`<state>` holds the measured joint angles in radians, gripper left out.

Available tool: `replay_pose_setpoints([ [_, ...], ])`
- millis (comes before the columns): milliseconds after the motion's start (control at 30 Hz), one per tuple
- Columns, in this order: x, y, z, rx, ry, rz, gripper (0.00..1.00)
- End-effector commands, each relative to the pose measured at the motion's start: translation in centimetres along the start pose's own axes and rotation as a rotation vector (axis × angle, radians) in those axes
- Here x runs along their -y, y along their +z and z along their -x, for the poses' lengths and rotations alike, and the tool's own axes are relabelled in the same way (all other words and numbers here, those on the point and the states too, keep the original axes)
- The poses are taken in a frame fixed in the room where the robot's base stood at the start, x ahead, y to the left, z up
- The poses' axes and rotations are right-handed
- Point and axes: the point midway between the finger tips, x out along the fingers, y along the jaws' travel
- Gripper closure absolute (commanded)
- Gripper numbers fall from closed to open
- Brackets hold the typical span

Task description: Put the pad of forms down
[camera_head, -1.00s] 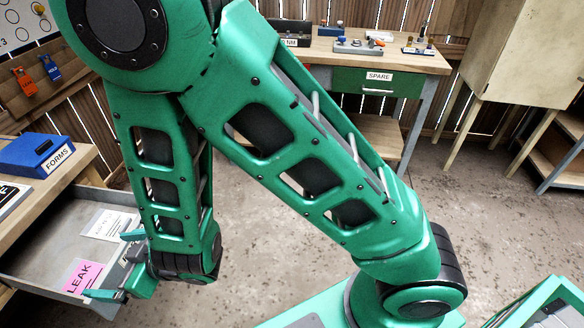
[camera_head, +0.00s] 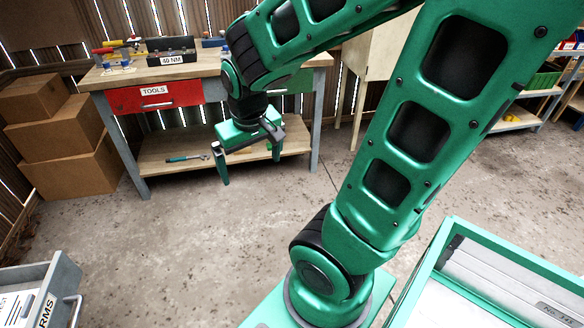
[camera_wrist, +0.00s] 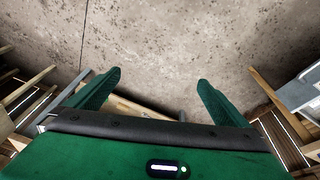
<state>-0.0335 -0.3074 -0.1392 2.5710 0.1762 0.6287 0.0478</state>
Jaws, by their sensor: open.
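My gripper (camera_head: 250,167) hangs in front of the tool bench, pointing down, with its fingers apart and nothing between them. The wrist view shows the same open fingers (camera_wrist: 158,84) with bare concrete floor beyond. A white printed paper (camera_head: 12,306), perhaps the pad of forms, lies in the open grey drawer (camera_head: 62,275) at the lower left. The picture edge cuts it off, so I cannot tell whether it is the pad. The drawer front label shows only "RMS". My gripper is well away from the drawer.
The wooden bench (camera_head: 195,75) has a red TOOLS drawer (camera_head: 155,95) and a lower shelf holding a green-handled tool (camera_head: 187,158). Cardboard boxes (camera_head: 60,130) are stacked at the left. The concrete floor (camera_head: 170,240) between the drawer and my base is clear.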

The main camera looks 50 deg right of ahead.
Motion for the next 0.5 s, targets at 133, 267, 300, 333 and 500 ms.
replay_pose_setpoints([
  [133, -4.4, 5.7, 3.2, 0.133, -0.008, -0.167, 0.00],
  [267, -5.5, 9.0, 5.0, 0.217, -0.021, -0.235, 0.00],
  [300, -5.7, 9.6, 5.4, 0.233, -0.027, -0.250, 0.00],
  [333, -6.7, 10.0, 5.5, 0.236, -0.031, -0.264, 0.00],
  [500, -7.1, 10.6, 5.6, 0.258, -0.037, -0.282, 0.00],
])
